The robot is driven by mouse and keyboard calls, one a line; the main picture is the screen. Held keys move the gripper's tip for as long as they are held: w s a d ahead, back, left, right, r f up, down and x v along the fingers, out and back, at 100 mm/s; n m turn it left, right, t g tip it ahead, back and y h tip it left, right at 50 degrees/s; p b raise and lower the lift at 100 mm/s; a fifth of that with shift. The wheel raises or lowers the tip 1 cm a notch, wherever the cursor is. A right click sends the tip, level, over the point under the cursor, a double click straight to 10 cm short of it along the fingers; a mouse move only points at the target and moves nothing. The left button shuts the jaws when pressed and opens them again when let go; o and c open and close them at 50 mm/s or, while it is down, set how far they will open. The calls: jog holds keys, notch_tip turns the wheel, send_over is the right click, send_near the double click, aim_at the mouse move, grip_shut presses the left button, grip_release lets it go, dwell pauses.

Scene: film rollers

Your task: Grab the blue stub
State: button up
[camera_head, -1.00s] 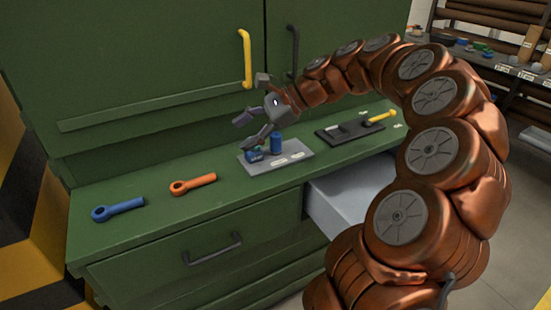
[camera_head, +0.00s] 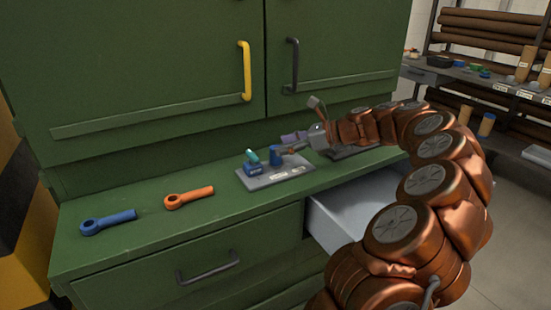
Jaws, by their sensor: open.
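The blue stub (camera_head: 274,156) is a short upright cylinder on the grey plate (camera_head: 266,182) on top of the green cabinet. My gripper (camera_head: 283,144) is open and comes in from the right, low over the plate. One finger is beside the stub's upper part and the other is slightly behind and above it. I cannot tell whether either finger touches the stub. A smaller blue block (camera_head: 253,169) with a teal piece (camera_head: 251,157) on it is on the plate, left of the stub.
A blue ring-ended tool (camera_head: 108,221) and an orange one (camera_head: 189,197) lie on the worktop (camera_head: 150,235) at left. A black tray (camera_head: 345,152) is mostly hidden behind my arm. An open drawer (camera_head: 345,207) sticks out below. Cabinet doors rise behind.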

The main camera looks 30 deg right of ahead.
jog(key=x, duration=0.3)
jog(key=shift+a+f, duration=0.1)
jog(key=shift+f, duration=0.1)
jog(key=shift+c, duration=0.2)
grip_shut()
